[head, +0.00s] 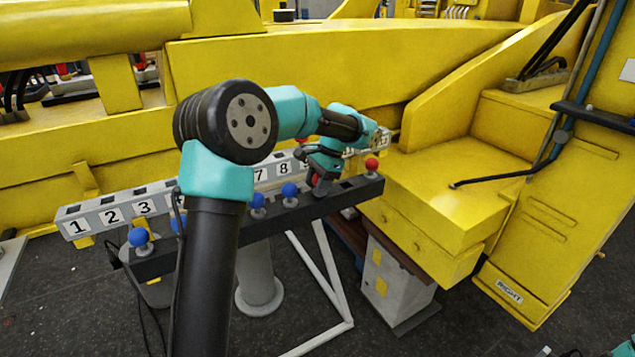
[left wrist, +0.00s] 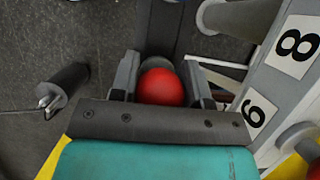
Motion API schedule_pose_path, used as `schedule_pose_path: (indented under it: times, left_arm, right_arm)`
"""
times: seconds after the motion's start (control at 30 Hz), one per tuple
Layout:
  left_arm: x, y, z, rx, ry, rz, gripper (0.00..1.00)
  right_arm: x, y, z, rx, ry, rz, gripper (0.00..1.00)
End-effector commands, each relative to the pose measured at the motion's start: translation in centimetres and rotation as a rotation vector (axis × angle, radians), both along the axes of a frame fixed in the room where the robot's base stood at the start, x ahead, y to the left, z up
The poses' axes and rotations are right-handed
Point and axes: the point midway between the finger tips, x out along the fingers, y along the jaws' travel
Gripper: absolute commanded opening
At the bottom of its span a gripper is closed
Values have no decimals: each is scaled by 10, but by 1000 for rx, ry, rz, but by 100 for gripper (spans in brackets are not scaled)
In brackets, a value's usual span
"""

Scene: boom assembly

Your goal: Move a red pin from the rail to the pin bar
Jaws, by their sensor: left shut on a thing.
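My left gripper (head: 320,186) is over the right part of the dark rail (head: 351,190). In the left wrist view it (left wrist: 162,88) is shut on a red pin (left wrist: 162,87), whose round head sits between the two fingers. Whether this pin still sits in the rail is hidden. Another red pin (head: 372,164) stands at the rail's right end. The grey pin bar (head: 92,220), with numbered white labels, runs behind the rail. A red pin (left wrist: 314,172) also shows at the lower right corner of the left wrist view.
Several blue pins (head: 290,191) stand along the rail to the left of my gripper. My left arm covers the middle of the pin bar. A large yellow machine (head: 340,70) fills the back, and its yellow block (head: 435,190) stands close on the right.

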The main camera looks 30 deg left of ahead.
Motion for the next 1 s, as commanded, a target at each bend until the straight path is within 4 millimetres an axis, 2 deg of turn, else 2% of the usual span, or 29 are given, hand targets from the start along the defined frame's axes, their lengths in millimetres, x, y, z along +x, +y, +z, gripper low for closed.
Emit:
schedule_pose_path:
  times: [0.17, 0.2, 0.5, 0.8, 1.0]
  left_arm:
    - [0, 0, 0, 0, 0, 0, 12]
    - [0, 0, 0, 0, 0, 0, 43]
    - [0, 0, 0, 0, 0, 0, 72]
    - [1, 0, 1, 0, 0, 0, 72]
    - [6, -3, 16, 0, -2, 1, 72]
  right_arm:
    - [0, 0, 0, 0, 0, 0, 43]
    - [0, 0, 0, 0, 0, 0, 43]
    - [0, 0, 0, 0, 0, 0, 43]
    - [0, 0, 0, 0, 0, 0, 43]
    - [0, 0, 0, 0, 0, 0, 43]
